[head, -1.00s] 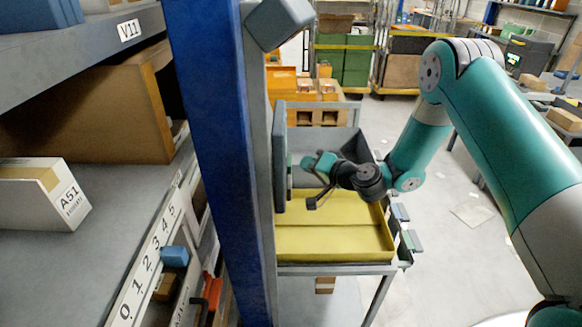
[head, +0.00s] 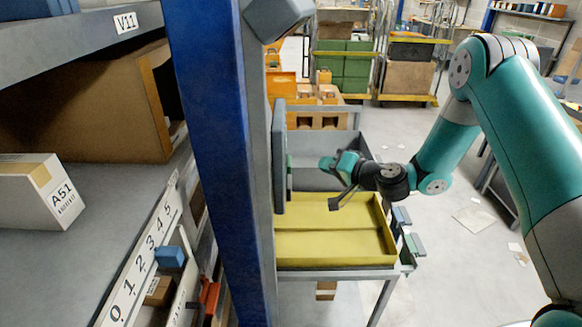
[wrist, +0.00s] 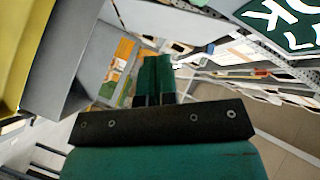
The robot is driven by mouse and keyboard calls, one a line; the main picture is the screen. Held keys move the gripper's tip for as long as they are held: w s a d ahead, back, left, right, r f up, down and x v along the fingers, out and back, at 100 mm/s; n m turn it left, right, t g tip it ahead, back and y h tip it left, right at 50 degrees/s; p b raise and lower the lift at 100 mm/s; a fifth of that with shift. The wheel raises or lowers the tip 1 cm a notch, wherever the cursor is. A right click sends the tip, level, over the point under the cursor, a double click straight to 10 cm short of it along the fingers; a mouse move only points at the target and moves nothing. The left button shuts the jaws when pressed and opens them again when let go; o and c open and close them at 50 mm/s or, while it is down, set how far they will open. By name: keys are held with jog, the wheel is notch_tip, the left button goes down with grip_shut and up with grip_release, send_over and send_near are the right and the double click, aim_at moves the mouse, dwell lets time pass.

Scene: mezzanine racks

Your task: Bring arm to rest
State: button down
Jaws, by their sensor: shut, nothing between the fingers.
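My gripper (head: 336,170) is at the end of my teal arm, in the middle of the head view. It is above the cart, over the boundary between the yellow tray (head: 335,247) and the grey bin (head: 310,178) behind it. In the wrist view my gripper's fingers (wrist: 154,78) show side by side, closed, with nothing held. The yellow tray's wall also shows at the upper left of the wrist view (wrist: 12,50).
A blue rack post (head: 215,160) stands left of the cart. Shelves to its left hold a white A51 box (head: 35,192) and a large cardboard box (head: 90,105). Green crates (head: 345,65) and trolleys stand at the back. Floor right of the cart is mostly open.

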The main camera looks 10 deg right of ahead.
jog(key=s+d+r+n+g+h, duration=0.2)
jog(key=s+d+r+g+h, duration=0.1)
jog(key=s, duration=0.6)
jog(key=s+d+r+n+g+h, duration=0.1)
jog(key=s+d+r+g+h, duration=0.2)
jog(key=s, duration=0.5)
jog(key=s+d+r+n+g+h, duration=0.2)
jog(key=s+r+g+h, duration=0.15)
jog(key=s, duration=0.55)
jog(key=s+a+r+n+g+y+b, duration=0.1)
jog(key=s+a+r+n+y+b, duration=0.1)
jog(key=s+a, duration=0.3)
jog(key=s+a+r+n+g+y+b, duration=0.1)
jog(key=s+a+n, duration=0.4)
jog(key=a, duration=0.5)
jog(key=shift+s+r+g+y+b, duration=0.4)
jog(key=shift+g+y, duration=0.25)
jog(key=shift+y, duration=0.4)
jog(key=shift+w, duration=0.15)
